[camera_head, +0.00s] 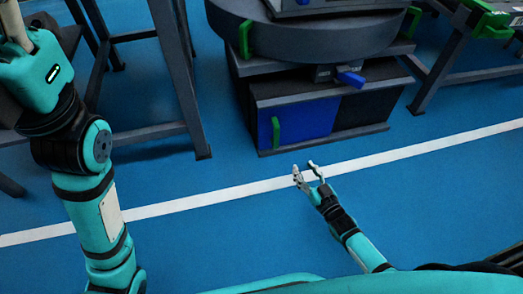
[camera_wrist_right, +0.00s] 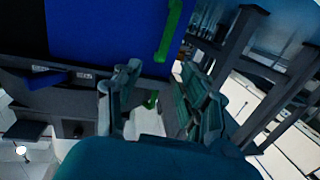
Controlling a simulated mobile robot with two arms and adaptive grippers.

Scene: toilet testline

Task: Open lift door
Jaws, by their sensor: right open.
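The likely lift door is a blue panel (camera_head: 305,125) low on the grey machine, with a vertical green handle (camera_head: 276,132) near its left side. In the right wrist view the blue panel (camera_wrist_right: 105,30) fills the top, and a green handle (camera_wrist_right: 172,30) shows near its right edge. My right gripper (camera_head: 305,168) is open and empty, in front of the machine and apart from the handle. Its two spread fingers (camera_wrist_right: 160,70) also show in the wrist view, with the handle beyond them. My left arm is at the left; its gripper is out of view.
A round grey platform (camera_head: 310,40) with green handles overhangs the blue panel. A blue lever (camera_head: 350,78) sticks out above it. Grey frame legs (camera_head: 182,80) stand at left, and another frame (camera_head: 440,65) stands at right. The blue floor (camera_head: 220,175) before the machine is clear.

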